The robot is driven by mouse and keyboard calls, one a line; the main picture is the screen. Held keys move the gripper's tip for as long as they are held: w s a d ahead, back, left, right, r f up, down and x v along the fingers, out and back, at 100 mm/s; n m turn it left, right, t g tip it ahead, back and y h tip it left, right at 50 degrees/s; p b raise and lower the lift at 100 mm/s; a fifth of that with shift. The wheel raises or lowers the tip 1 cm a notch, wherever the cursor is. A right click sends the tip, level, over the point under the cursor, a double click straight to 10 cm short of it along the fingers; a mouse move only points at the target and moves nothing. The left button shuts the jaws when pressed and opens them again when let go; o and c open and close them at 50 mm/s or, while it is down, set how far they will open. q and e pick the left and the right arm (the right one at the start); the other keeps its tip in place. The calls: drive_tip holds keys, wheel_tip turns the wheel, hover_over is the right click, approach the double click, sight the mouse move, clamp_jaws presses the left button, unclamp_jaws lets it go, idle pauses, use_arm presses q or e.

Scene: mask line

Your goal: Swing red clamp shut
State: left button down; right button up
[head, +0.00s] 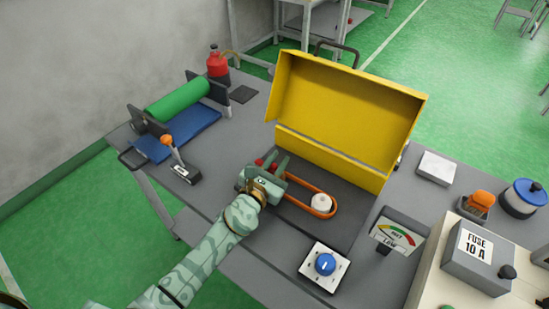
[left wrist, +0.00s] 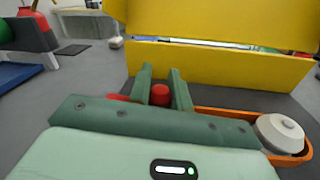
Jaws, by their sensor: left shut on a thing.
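The red clamp shows as small red parts (head: 259,162) beside and between the fingers of my left gripper (head: 277,163) in the head view. In the left wrist view a rounded red end of the clamp (left wrist: 160,95) sits between the two green fingertips (left wrist: 162,84). My left gripper is shut on it, low over the grey table. The gripper hides most of the clamp, so its angle cannot be told. An orange belt loop (head: 297,183) runs from beside the gripper to a white round pulley (head: 321,202). My right gripper is not in view.
An open yellow cover (head: 345,105) stands just behind the gripper. A lever with an orange knob (head: 167,141) and a green roller (head: 177,99) over a blue sheet are to the left. A blue knob box (head: 325,264) and a gauge (head: 398,236) stand in front, to the right.

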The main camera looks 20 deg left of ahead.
use_arm(q)
drive_tip(key=shift+w+n+y+p, duration=0.15)
drive_tip(key=shift+n+y+p, duration=0.15)
drive_tip(key=shift+n+y, duration=0.25)
drive_tip(key=c, duration=1.3)
unclamp_jaws()
drive_tip(key=shift+w, duration=0.1)
drive_tip(key=shift+s, duration=0.45)
drive_tip(key=s, duration=0.5)
drive_tip(key=s+a+p, duration=0.1)
drive_tip(key=s, duration=0.4)
drive_tip(key=s+a, duration=0.1)
drive_tip(key=s, duration=0.4)
drive_tip(key=shift+s+a, duration=0.1)
drive_tip(key=shift+s, duration=0.1)
